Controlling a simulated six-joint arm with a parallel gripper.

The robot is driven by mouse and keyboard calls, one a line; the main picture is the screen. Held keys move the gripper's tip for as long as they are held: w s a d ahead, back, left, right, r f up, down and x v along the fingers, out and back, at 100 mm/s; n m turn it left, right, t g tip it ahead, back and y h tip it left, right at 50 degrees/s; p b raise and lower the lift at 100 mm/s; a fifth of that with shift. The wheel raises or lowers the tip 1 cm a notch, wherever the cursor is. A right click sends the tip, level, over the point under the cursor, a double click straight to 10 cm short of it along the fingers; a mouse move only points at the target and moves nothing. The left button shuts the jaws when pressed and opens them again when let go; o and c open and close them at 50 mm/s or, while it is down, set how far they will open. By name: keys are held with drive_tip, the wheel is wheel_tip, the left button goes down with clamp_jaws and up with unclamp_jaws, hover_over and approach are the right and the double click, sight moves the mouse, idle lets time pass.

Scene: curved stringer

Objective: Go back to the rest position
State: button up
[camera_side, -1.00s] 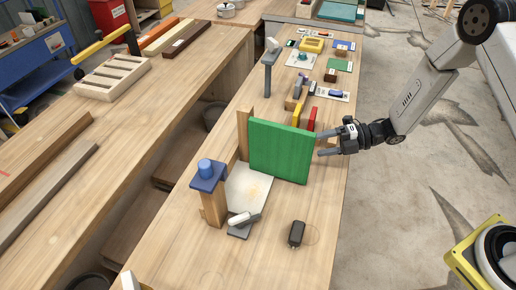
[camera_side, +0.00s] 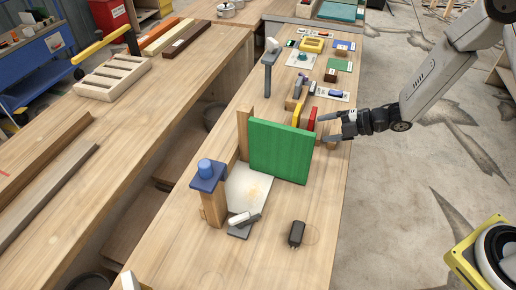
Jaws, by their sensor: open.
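My gripper (camera_side: 327,127) is open and empty in the side view. It is over the right edge of the workbench, to the right of and a little behind the green panel (camera_side: 279,151). The green panel stands upright on the bench and the fingers look clear of it. A red piece (camera_side: 312,118) and a yellow piece (camera_side: 299,113) stand just left of the fingertips. My arm reaches in from the upper right.
A wooden post with a blue top (camera_side: 207,177) stands left of the panel. A dark small device (camera_side: 297,233) lies in front. Several small parts and a yellow frame (camera_side: 312,45) lie toward the far end.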

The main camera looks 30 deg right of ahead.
drive_tip(key=s+d+r+m+g+h, duration=0.1)
drive_tip(key=s+d+r+m+h, duration=0.45)
drive_tip(key=m+h, duration=0.6)
drive_tip(key=s+a+r+m+g+y, duration=0.1)
drive_tip(key=s+m+g, duration=0.4)
drive_tip(key=s+m, duration=0.8)
drive_tip(key=shift+a+r+y, duration=0.2)
drive_tip(key=shift+a+y, duration=0.05)
drive_tip(key=shift+y, duration=0.3)
